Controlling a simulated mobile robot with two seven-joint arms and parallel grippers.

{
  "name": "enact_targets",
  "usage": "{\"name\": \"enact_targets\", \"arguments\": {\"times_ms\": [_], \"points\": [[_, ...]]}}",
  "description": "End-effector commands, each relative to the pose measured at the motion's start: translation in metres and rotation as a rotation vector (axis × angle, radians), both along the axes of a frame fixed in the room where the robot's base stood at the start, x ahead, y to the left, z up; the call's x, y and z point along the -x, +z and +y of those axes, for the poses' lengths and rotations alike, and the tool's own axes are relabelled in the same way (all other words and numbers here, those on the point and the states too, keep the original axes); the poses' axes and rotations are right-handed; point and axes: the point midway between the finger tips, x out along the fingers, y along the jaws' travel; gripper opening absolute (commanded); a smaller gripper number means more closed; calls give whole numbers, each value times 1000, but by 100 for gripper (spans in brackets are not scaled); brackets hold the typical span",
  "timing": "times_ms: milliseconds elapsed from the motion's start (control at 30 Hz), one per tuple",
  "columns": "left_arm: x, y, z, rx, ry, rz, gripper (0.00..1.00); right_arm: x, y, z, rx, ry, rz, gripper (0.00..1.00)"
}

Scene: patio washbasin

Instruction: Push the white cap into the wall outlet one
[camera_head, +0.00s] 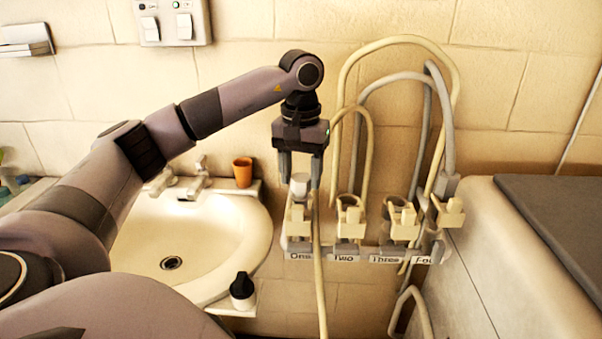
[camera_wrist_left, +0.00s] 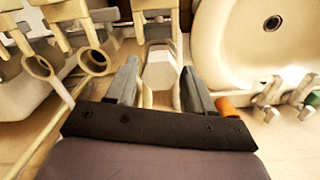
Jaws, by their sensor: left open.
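The white cap (camera_head: 299,182) shows at the top of outlet one (camera_head: 298,222), the leftmost of the row, above the label "One". I cannot tell how deep the cap sits. My left gripper (camera_head: 300,178) comes down from above with its two fingers open, one on each side of the cap. I cannot tell whether they touch it. In the left wrist view, the pale cap (camera_wrist_left: 160,66) shows between and just beyond the open fingertips (camera_wrist_left: 160,72). My right gripper is not in view.
Outlets two (camera_head: 350,220), three (camera_head: 402,222) and four (camera_head: 449,211) stand to the right, with looping hoses (camera_head: 440,55) above them. A hose passes in front of outlet one. The washbasin (camera_head: 235,240) is to the left, with an orange cup (camera_head: 242,172) on its rim.

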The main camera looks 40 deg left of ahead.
Motion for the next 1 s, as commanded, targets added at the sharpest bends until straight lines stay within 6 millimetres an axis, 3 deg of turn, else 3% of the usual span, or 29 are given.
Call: {"name": "enact_targets", "arguments": {"times_ms": [300, 1000], "points": [[0, 28, 0, 0, 0, -1, 53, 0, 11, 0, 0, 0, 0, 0], [0, 78, 0, 0, 0, -1, 53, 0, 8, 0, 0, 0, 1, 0]]}}
